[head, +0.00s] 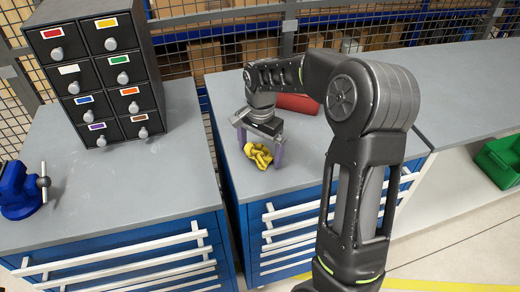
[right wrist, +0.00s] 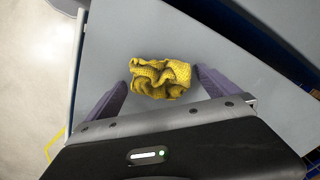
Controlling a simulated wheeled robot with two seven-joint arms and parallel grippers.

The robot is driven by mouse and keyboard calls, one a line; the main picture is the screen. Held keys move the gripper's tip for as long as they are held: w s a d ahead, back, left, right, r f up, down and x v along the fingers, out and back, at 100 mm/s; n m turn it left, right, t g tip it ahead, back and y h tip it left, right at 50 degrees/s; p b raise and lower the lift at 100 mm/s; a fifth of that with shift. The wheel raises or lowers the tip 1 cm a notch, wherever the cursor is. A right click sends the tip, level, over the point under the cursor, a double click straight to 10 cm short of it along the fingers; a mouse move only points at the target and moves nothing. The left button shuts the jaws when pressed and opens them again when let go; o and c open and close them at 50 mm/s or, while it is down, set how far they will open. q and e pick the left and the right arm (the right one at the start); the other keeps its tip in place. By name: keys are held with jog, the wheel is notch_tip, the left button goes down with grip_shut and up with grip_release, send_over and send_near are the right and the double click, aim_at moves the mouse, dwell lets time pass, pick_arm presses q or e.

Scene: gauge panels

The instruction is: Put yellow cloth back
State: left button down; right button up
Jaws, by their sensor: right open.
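The crumpled yellow cloth (head: 259,155) lies on the grey top of the right-hand blue cabinet (head: 230,180), near its front left corner. In the right wrist view the cloth (right wrist: 160,77) sits between the tips of the two purple fingers. My right gripper (head: 262,160) is open over the cloth, one finger on each side; in the wrist view (right wrist: 160,85) a gap shows between each finger and the cloth. The black drawer unit (head: 98,70) stands on the left cabinet, with a yellow label (head: 107,23) on its top right drawer. My left gripper is not in view.
A red object (head: 297,103) lies behind my right arm. A blue vise (head: 20,190) stands at far left. A narrow gap separates the two cabinets. A green bin (head: 500,160) is at right. Wire mesh (head: 200,50) runs along the back.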

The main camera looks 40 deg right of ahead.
aim_at(261, 150)
notch_tip(261, 150, up, 12)
jog(key=shift+r+b, duration=0.15)
jog(key=shift+b, duration=0.15)
jog(key=shift+s+d, duration=0.15)
dwell(0.6)
